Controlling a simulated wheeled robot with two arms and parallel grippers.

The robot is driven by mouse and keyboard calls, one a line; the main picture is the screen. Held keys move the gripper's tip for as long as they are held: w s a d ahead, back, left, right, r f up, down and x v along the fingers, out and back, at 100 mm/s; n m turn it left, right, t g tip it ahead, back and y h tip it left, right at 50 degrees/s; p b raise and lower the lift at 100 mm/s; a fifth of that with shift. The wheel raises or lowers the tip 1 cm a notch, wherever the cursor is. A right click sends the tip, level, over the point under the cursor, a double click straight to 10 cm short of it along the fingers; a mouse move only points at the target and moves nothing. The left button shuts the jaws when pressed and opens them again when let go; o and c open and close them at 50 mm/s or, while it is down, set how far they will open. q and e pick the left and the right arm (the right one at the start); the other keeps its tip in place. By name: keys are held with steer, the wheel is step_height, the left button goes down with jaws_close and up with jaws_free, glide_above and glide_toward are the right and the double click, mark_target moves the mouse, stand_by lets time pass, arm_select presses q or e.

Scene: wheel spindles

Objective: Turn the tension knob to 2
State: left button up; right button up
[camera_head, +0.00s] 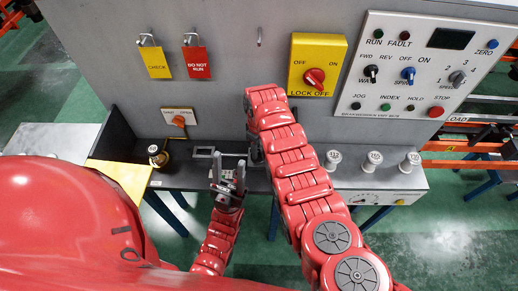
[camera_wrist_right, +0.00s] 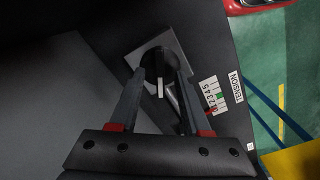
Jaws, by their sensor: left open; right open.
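The tension knob (camera_wrist_right: 159,73) shows in the right wrist view as a dark round knob on a grey square plate. A pale bar on it points down in that picture. A number strip (camera_wrist_right: 209,96) with green and red patches and a TENSION label (camera_wrist_right: 236,88) lie to its right. My right gripper (camera_wrist_right: 160,78) is open with its fingers on either side of the knob; I cannot tell if they touch it. In the head view my right arm mostly hides that gripper. My left gripper (camera_head: 228,165) is open and empty over the shelf front.
A grey panel stands behind, with a yellow lock-off switch (camera_head: 318,66) and a white control box (camera_head: 428,75). Hanging tags (camera_head: 157,62) are at left. My arms are close together.

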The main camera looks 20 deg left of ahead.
steer(key=shift+a+f, duration=0.1)
steer(key=shift+f, duration=0.45)
jaws_close()
